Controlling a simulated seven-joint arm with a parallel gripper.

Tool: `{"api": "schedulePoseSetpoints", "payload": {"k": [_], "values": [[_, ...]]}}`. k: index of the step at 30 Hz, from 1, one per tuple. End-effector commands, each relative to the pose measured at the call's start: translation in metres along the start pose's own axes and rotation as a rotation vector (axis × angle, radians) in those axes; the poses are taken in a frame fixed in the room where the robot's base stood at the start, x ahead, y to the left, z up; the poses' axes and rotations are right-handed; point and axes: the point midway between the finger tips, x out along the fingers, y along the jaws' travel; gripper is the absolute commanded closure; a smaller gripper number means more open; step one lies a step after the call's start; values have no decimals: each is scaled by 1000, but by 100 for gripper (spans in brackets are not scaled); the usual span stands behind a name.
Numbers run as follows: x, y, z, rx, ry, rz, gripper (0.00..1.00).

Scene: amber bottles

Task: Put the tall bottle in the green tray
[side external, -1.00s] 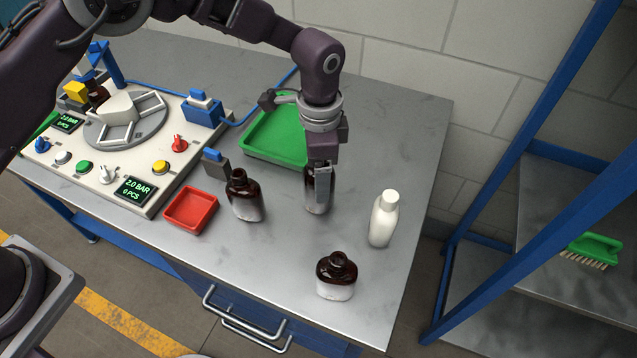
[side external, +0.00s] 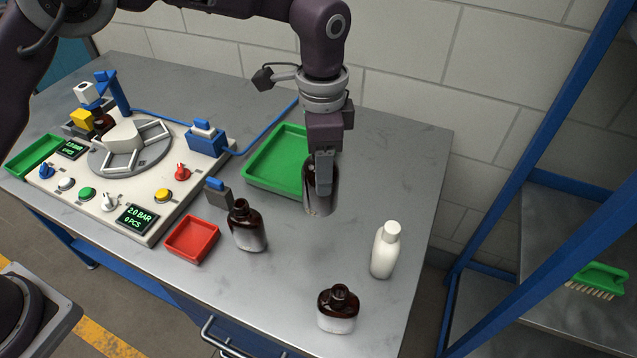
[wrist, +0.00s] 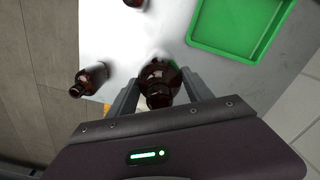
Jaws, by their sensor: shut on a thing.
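My gripper (side external: 324,172) is shut on a tall amber bottle (side external: 318,198), which hangs upright, seemingly just above the table. In the wrist view the held bottle (wrist: 160,82) sits between the two fingers (wrist: 161,97), its dark neck toward the camera. The green tray (side external: 262,184) lies on the table behind and to the left of the held bottle, partly hidden by the bottle and gripper. It also shows in the wrist view (wrist: 222,50) at the upper right, and looks empty there.
Two other amber bottles stand on the table, one by the red tray (side external: 247,228) and one at the front (side external: 338,310). A white bottle (side external: 384,252) stands to the right. The red tray (side external: 191,241) is at the front left, near the control panel (side external: 100,180).

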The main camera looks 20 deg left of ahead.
Motion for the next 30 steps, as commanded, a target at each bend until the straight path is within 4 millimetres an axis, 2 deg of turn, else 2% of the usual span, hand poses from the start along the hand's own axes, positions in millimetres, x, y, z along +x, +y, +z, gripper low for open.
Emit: {"api": "schedulePoseSetpoints", "payload": {"k": [2, 5, 12, 15, 18, 26, 30], "values": [[-6, -12, 5, -16, -1, -1, 90], [-9, -41, 18, -50, -7, 1, 90], [-14, -131, 72, -142, -6, 3, 90], [-17, -156, 90, -161, -2, 1, 90], [-12, -166, 100, -169, -2, 2, 90], [38, -168, 101, -169, -3, 2, 90], [69, -168, 101, -169, -3, 1, 90]]}}
